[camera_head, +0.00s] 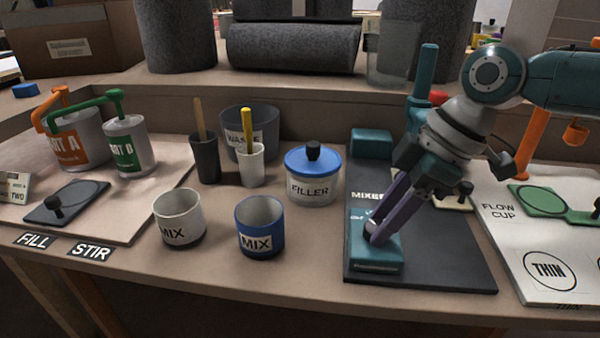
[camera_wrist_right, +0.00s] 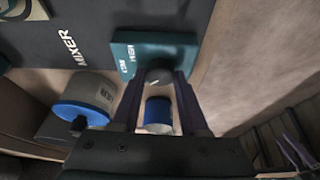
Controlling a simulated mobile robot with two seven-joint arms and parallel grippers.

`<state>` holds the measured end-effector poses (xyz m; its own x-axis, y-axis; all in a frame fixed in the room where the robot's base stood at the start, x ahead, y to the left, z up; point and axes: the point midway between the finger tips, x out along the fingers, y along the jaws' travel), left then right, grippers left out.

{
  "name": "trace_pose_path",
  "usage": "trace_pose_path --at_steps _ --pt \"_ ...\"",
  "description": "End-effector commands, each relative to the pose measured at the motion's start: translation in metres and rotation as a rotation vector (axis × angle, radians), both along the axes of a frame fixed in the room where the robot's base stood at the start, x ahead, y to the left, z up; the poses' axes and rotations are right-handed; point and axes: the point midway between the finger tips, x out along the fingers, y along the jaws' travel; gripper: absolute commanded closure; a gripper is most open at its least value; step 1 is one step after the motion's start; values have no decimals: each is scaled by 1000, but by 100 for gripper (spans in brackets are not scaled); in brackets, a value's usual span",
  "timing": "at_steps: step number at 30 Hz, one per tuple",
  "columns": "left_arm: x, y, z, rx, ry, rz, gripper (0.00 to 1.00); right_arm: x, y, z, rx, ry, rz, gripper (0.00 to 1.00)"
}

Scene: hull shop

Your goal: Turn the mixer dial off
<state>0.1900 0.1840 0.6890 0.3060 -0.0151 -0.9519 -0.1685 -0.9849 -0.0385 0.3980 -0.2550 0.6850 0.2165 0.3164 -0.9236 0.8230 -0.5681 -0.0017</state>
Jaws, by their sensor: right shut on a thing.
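The mixer's dark base board (camera_head: 440,275) lies at the right of the bench, with a teal control box (camera_head: 376,266) on its front left corner. My right gripper (camera_head: 376,234) reaches down from the upper right with its purple fingers at the top of this box. In the right wrist view the fingers (camera_wrist_right: 158,82) are closed around the round grey dial (camera_wrist_right: 160,75) on the teal box (camera_wrist_right: 138,42). The dial is mostly hidden in the head view. Small lettering beside it is hard to read, and its setting cannot be told.
A blue MIX cup (camera_head: 259,228), a pale MIX cup (camera_head: 180,218) and a blue-lidded FILLER jar (camera_head: 313,180) stand left of the mixer. The white FLOW CUP board (camera_head: 530,255) lies to its right. The bench front between is clear.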

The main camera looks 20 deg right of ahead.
Motion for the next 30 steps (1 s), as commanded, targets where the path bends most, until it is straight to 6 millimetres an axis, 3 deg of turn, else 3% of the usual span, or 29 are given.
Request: trace_pose_path --at_steps 10,26,27,30 --pt "0 -2 -10 -7 0 4 34 1 0 -1 0 0 136 100" --pt "0 -3 -11 -11 0 7 34 1 0 0 -1 -1 160 100" --pt "0 -3 -11 -10 -1 6 34 1 0 0 -1 0 159 52" --pt "0 -2 -11 -8 -1 6 34 1 0 0 -2 -1 158 41"
